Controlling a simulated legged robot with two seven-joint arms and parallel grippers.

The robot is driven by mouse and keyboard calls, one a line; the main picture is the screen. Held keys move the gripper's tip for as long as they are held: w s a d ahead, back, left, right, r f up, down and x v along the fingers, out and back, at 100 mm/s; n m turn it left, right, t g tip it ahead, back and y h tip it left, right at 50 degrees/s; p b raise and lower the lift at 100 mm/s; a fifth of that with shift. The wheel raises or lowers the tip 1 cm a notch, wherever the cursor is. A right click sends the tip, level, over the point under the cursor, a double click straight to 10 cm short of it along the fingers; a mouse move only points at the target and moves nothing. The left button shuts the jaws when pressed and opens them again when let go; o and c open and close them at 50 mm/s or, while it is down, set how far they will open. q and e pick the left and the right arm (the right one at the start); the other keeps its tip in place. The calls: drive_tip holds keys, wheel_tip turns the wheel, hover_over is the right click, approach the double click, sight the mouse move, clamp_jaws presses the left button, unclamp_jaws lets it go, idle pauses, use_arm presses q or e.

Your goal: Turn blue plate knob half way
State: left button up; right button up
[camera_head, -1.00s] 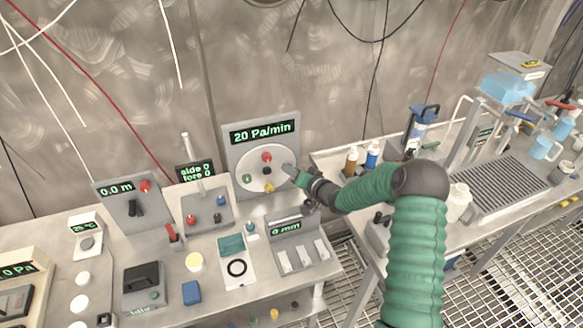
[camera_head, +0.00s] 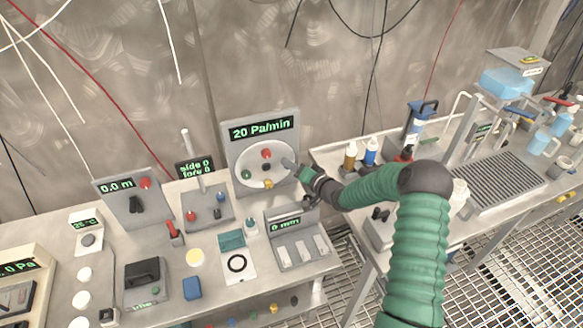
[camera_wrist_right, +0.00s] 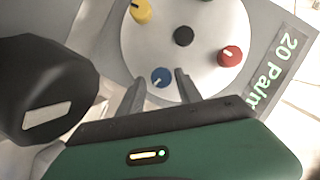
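The round white plate (camera_head: 254,183) is on an upright grey panel, below a display reading 20 Pa/min. The blue knob (camera_wrist_right: 161,77) is at the plate's edge in the right wrist view, with a pale mark on its face. In the head view my right gripper hides it. My right gripper (camera_wrist_right: 162,80) is open, one finger on each side of the blue knob; contact cannot be told. In the head view the right gripper (camera_head: 291,165) is at the plate's right edge. My left gripper is not in view.
A red knob (camera_wrist_right: 230,55), a black knob (camera_wrist_right: 183,36) and a yellow knob (camera_wrist_right: 141,11) are also on the plate. A panel with white sliders (camera_head: 302,250) stands below my right gripper. Bottles and a pump stand on the right table.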

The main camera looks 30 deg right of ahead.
drive_tip(key=shift+o, duration=0.5)
drive_tip(key=v, duration=1.6)
drive_tip(key=shift+s, duration=0.4)
drive_tip(key=shift+d, duration=0.15)
